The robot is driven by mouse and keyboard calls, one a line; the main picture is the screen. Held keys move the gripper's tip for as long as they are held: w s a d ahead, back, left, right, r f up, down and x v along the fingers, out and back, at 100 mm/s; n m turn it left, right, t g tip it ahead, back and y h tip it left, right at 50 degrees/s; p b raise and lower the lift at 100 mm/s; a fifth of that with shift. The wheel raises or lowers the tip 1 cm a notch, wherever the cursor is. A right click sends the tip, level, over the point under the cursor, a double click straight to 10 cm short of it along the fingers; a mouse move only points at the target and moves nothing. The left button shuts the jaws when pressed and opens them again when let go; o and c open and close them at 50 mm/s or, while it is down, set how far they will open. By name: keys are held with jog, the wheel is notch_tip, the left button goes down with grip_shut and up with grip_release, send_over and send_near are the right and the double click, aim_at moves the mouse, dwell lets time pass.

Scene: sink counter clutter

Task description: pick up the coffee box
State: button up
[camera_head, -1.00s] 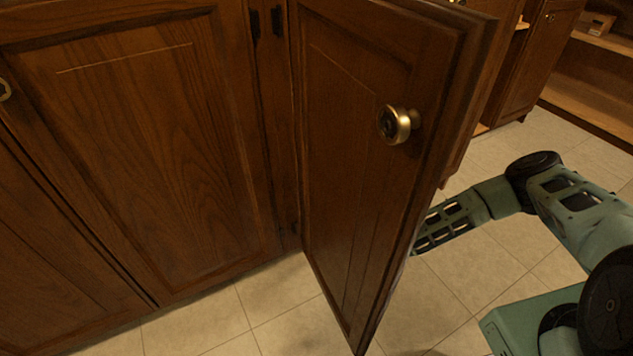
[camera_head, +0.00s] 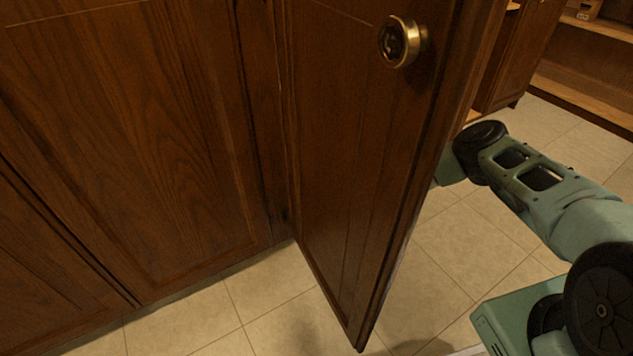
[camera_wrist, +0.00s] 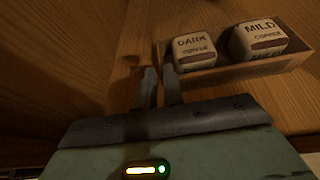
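The coffee box shows only in the wrist view as a low wooden tray (camera_wrist: 240,76) holding two pale packs. One pack reads DARK (camera_wrist: 194,51) and the other reads MILD (camera_wrist: 259,41). The tray rests on a brown wooden surface. My gripper (camera_wrist: 161,76) is at the tray's left end, its two fingers a small gap apart. The tray's left wall lies near or between the fingertips; I cannot tell whether they touch it. In the head view the open cabinet door hides my gripper and the coffee box.
An open wooden door (camera_head: 350,190) with a brass knob (camera_head: 399,42) stands between my camera and my gripper. A closed cabinet door (camera_head: 125,130) is at the left. Bare tiled floor (camera_head: 440,250) lies below. A shelf unit with a small box (camera_head: 583,8) is at the far right.

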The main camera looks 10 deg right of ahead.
jog(key=b+x, duration=0.2)
jog(key=x, duration=0.1)
jog(key=shift+w+a+f, duration=0.2)
jog(key=shift+w+a, duration=0.15)
jog(key=shift+w, duration=0.25)
grip_shut()
jog(key=shift+r, duration=0.2)
